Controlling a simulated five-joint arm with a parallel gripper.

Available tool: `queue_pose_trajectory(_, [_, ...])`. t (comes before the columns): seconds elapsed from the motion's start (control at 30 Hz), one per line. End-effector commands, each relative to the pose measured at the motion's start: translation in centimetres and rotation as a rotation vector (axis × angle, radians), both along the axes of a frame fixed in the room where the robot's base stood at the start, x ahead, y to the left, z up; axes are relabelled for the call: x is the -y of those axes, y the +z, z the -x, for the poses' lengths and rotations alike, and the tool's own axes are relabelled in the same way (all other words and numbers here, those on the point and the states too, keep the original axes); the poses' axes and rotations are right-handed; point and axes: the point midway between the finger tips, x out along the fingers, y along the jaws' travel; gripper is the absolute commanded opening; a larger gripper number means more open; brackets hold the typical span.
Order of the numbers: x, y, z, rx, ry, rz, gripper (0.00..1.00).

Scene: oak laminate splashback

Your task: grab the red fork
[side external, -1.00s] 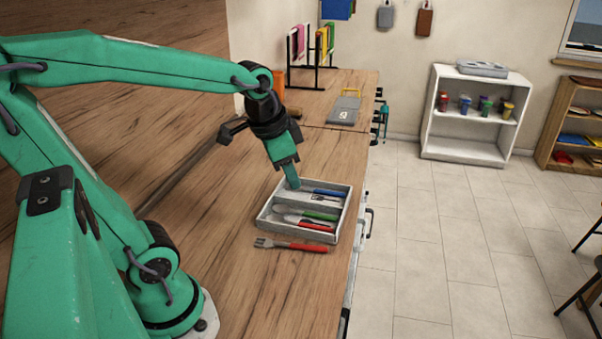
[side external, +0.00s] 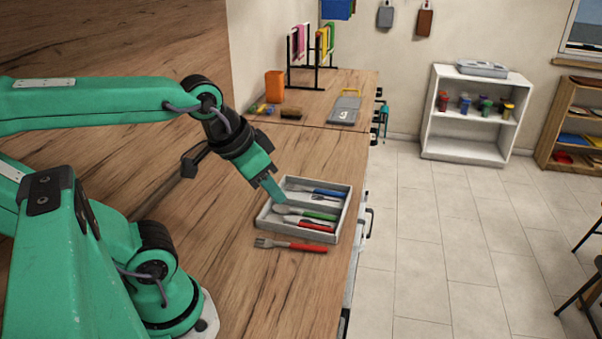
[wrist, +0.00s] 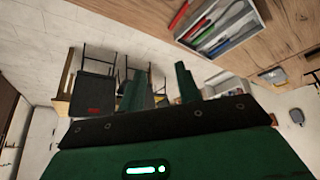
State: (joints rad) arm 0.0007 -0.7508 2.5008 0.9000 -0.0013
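The red fork (side external: 291,245) lies flat on the wooden counter, just in front of the grey cutlery tray (side external: 262,226). Its metal tines point left and its red handle points right. In the wrist view, a red handle (wrist: 178,16) shows beside the tray (wrist: 264,12), at the top. My gripper (side external: 279,198) is tilted down over the tray's left side, above and behind the fork. In the wrist view the fingers of my gripper (wrist: 162,80) stand apart with nothing between them, so it is open and empty.
The tray holds several utensils, including a blue-handled one (side external: 329,192), a green-handled one (side external: 320,215) and another red-handled one (side external: 316,227). The counter left of the fork is clear. The counter's edge lies close to the right of the tray.

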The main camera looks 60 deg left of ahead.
Motion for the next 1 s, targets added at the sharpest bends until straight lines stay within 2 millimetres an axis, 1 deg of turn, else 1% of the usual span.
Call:
queue_pose_trajectory(0.23, [0.0,0.0,0.0,0.000,0.000,0.000,0.34])
queue_pose_trajectory(0.27, [0.0,0.0,0.0,0.000,-0.001,0.000,0.40])
queue_pose_trajectory(0.3, [0.0,0.0,0.0,0.000,-0.001,0.000,0.40])
queue_pose_trajectory(0.67, [-0.1,-0.1,-0.2,-0.006,-0.007,-0.006,0.40])
queue_pose_trajectory(0.87, [-0.5,-0.8,-1.2,-0.045,-0.049,-0.036,0.40])
queue_pose_trajectory(1.0, [-1.2,-1.8,-2.4,-0.093,-0.106,-0.070,0.40])
